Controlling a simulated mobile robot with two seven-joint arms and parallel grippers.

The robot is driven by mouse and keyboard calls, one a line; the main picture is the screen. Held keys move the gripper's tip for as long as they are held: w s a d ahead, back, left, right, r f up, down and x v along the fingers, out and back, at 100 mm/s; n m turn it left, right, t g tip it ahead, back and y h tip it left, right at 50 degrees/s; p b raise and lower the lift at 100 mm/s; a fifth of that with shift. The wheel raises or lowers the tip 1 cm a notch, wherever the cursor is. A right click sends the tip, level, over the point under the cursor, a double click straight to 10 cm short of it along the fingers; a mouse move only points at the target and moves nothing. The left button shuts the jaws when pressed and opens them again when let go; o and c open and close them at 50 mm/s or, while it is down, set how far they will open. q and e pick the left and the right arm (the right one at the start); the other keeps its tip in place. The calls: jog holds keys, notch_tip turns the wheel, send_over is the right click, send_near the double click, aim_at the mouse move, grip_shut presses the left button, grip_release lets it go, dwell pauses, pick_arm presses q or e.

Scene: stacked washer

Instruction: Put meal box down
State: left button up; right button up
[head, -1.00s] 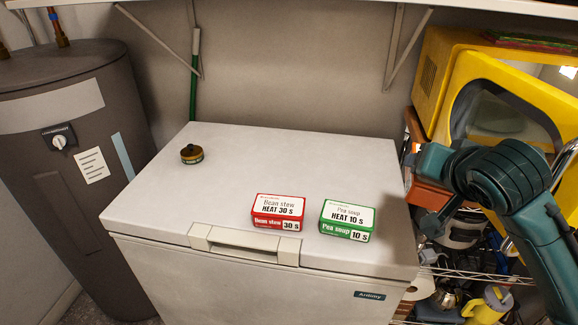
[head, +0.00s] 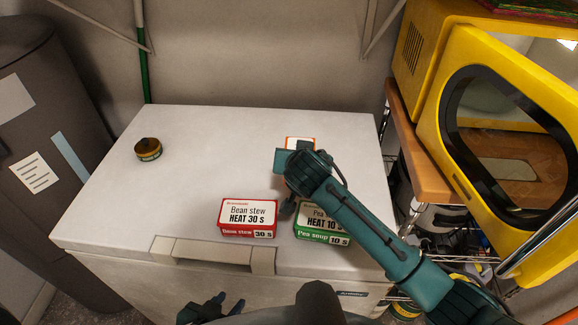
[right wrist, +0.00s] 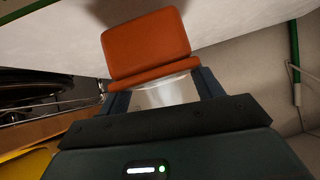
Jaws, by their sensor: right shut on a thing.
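An orange meal box (right wrist: 147,45) is held between the two fingers of my right gripper (right wrist: 160,88) in the right wrist view. In the head view a bit of this orange-edged, white-labelled box (head: 300,142) shows behind my right gripper, over the white freezer lid (head: 225,150). My arm hides most of it, and I cannot tell whether it touches the lid. My left gripper (head: 228,304) is at the bottom edge, in front of the freezer, with its fingers apart and empty.
A red bean stew box (head: 248,215) and a green pea soup box (head: 318,238), partly behind my right arm, lie near the lid's front edge. A small round tin (head: 148,148) stands at left. A yellow microwave (head: 430,130) with its door open is at right. The lid's middle is clear.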

notch_tip(320, 180, down, 4)
jog(key=shift+f, duration=0.2)
pick_arm(q)
jog(key=shift+w+r, duration=0.25)
jog(key=shift+w, duration=0.1)
pick_arm(e)
jog(key=shift+w, duration=0.1)
jog(key=shift+f, duration=0.2)
jog(key=o, duration=1.8)
